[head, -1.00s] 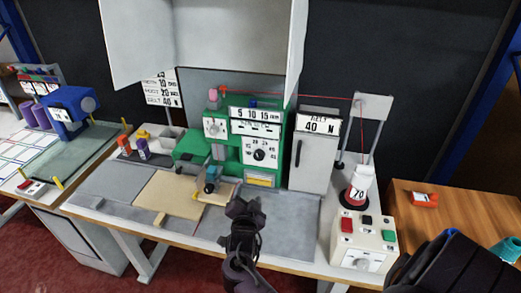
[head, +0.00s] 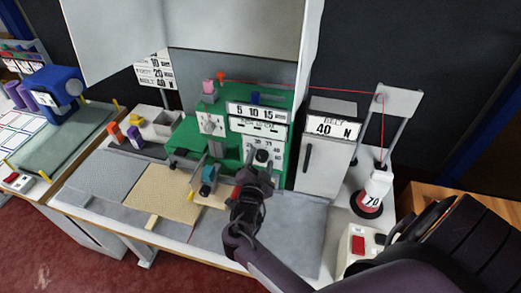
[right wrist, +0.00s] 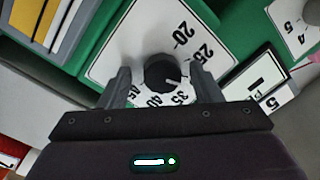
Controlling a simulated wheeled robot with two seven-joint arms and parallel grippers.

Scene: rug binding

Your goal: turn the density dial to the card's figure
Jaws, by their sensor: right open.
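The density dial is a black round knob (head: 262,156) on a white plate on the green machine (head: 228,155). In the right wrist view the knob (right wrist: 162,72) sits in a ring of figures; 20, 25, 35, 40 and 45 can be made out. A white mark on the knob points right and slightly down, between 25 and 35. My right gripper (right wrist: 161,78) is open, with one finger on each side of the knob; contact cannot be told. It also shows in the head view (head: 258,174). A white card (head: 155,70) behind the bench shows 10, 20 and 40 N. My left gripper is not in view.
A grey cabinet marked BELT 40 N (head: 323,152) stands right of the machine. A weight marked 70 (head: 371,201) hangs on a red cord beyond it. A blue clamp-like part (head: 208,178) stands left of my gripper. The grey mat (head: 295,230) at front right is clear.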

